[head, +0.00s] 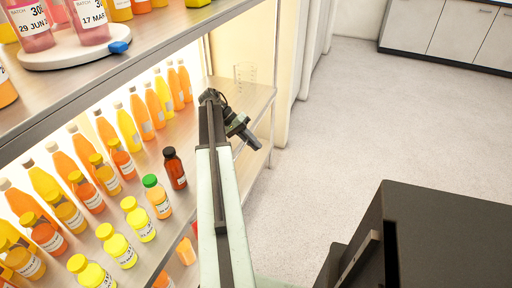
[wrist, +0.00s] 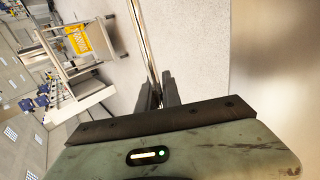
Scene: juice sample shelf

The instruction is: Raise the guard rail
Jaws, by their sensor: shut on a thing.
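My gripper (head: 257,147) is at the far end of the shelf unit, by its front edge, in the head view. In the wrist view my gripper (wrist: 158,92) is shut on a slim metal bar, which I take to be the guard rail (wrist: 143,38). The rail runs from between the fingers up to the top edge of the picture. In the head view I cannot make out the rail, and my arm covers part of the shelf front.
Rows of orange and yellow bottles (head: 128,128) stand on the lit shelf, with a dark red bottle (head: 175,168) near its front edge. A clear beaker (head: 245,73) stands at the far end. A round white stand (head: 60,57) is on the upper shelf.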

